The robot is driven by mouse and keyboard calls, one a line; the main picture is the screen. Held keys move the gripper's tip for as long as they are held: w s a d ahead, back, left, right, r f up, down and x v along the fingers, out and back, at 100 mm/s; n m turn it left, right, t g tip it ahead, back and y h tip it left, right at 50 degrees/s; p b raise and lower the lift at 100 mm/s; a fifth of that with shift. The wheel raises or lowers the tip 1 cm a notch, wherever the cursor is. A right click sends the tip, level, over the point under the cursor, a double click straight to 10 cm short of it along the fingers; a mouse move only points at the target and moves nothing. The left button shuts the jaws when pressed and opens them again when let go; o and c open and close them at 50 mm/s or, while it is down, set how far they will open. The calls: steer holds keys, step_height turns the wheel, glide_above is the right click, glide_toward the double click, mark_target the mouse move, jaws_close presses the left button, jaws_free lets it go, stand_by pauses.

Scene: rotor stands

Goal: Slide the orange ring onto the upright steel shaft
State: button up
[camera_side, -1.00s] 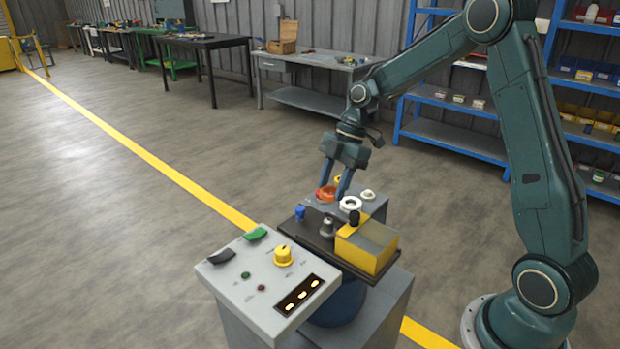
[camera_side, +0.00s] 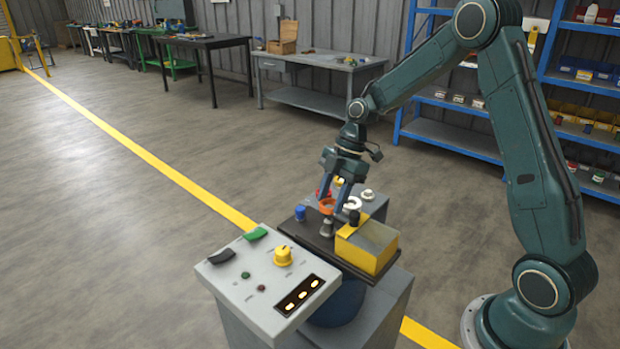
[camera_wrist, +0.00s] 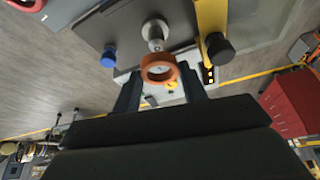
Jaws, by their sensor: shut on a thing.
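The orange ring (camera_side: 327,207) is held between the fingertips of my gripper (camera_side: 333,203), which is shut on it. In the wrist view the ring (camera_wrist: 145,72) sits between the two dark fingers, with its hole showing. The steel shaft (camera_side: 327,229) stands upright on the dark plate, close under the ring in the side view. The ring is not around the shaft; I cannot tell the height gap.
A blue knob (camera_side: 300,213) stands left of the shaft. A yellow block (camera_side: 366,249) with a black knob (camera_side: 354,217) stands close on its right. White rings (camera_side: 352,203) and a red piece lie behind. A control panel (camera_side: 230,284) is in front.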

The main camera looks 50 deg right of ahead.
steer(key=shift+f, duration=0.8)
steer(key=shift+f, duration=2.4)
stand_by(3.5)
steer(key=o, duration=1.4)
steer(key=shift+o, duration=0.2)
steer(key=shift+s, duration=0.1)
steer(key=shift+s+f, duration=0.1)
steer(key=shift+c, duration=0.4)
